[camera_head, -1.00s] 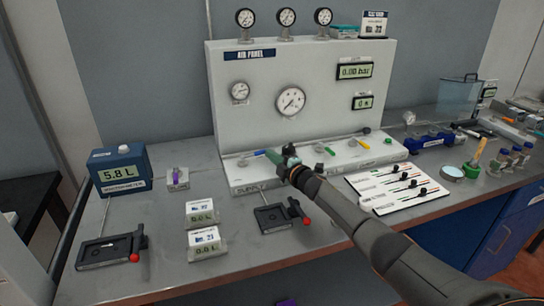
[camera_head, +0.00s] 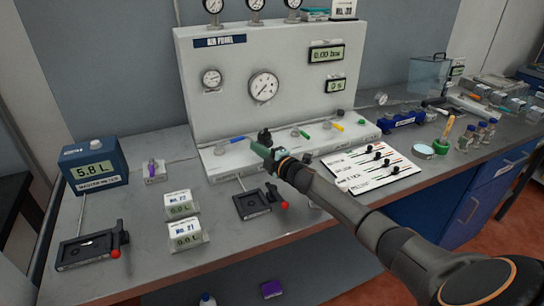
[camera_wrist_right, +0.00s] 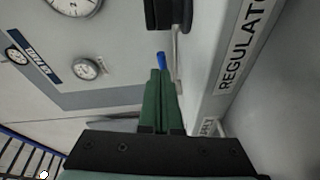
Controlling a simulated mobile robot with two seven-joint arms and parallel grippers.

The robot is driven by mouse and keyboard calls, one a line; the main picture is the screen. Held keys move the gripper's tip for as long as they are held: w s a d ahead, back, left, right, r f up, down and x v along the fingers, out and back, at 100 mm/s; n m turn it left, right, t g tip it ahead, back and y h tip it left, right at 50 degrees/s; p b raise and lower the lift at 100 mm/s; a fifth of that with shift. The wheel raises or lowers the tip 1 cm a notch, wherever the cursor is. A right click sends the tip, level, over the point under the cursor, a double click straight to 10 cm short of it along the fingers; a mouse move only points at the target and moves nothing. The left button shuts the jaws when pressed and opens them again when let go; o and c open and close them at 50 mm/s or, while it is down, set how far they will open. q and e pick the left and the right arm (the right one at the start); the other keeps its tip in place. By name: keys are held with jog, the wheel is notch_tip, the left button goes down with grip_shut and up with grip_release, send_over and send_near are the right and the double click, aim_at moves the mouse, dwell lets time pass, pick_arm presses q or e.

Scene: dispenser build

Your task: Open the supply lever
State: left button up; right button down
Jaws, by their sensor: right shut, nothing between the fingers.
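The supply lever has a blue handle (camera_head: 234,139) and sits on the pale ledge at the foot of the air panel. It points along the ledge, at the left end of its row. My right gripper (camera_head: 256,149) is shut and empty, just right of the blue handle. In the right wrist view, the green fingers of my right gripper (camera_wrist_right: 160,80) point at the blue handle tip (camera_wrist_right: 161,60). They look very near it; I cannot tell whether they touch. The black regulator knob (camera_head: 264,136) stands behind the gripper. My left gripper is not in view.
The air panel (camera_head: 225,75) carries gauges and a display reading 0.00 bar. Green (camera_head: 304,134) and yellow (camera_head: 337,126) handles lie farther right on the ledge. Two black stands with red-tipped levers, small labelled displays and a blue 5.8 L meter (camera_head: 92,168) occupy the bench's left part.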

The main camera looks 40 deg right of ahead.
jog(key=shift+s+d+r, duration=0.1)
jog(key=shift+s+r, duration=0.05)
jog(key=shift+s, duration=3.7)
